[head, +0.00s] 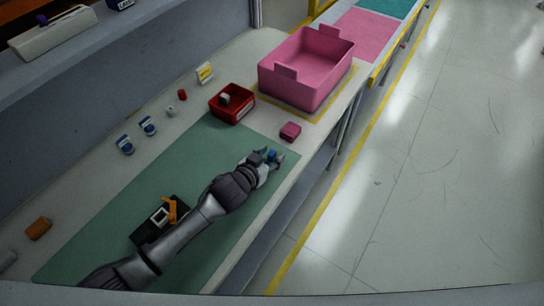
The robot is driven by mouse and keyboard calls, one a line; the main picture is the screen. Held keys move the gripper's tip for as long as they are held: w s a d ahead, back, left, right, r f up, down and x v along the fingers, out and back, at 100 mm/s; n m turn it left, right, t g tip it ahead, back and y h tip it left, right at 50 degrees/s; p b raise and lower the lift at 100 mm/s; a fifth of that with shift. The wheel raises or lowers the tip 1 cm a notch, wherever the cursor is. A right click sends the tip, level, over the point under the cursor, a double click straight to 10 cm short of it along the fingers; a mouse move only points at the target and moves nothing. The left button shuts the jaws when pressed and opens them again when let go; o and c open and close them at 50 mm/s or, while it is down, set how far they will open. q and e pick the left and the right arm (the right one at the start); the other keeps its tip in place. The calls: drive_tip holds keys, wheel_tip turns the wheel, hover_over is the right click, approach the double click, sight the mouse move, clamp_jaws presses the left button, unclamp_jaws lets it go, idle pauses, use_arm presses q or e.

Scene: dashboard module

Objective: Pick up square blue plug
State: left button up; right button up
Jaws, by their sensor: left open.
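My left gripper (275,162) is open above the right end of the green mat (130,200), near the table's front edge. A small blue thing (271,154) shows at its fingers. It looks like the square blue plug, but its shape is too small to make out. I cannot tell whether it lies between the fingers or just under them. My left arm reaches in from the lower left across the mat. My right gripper is not in view.
A pink crate (283,84), a red bin (219,109) with a whitish item and a small pink box (290,131) stand beyond the gripper. A black module (145,235) with an orange part is beside my arm. Two blue-and-white items (148,126) lie at the back.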

use_arm(q)
clamp_jaws()
drive_tip(key=shift+r, duration=0.15)
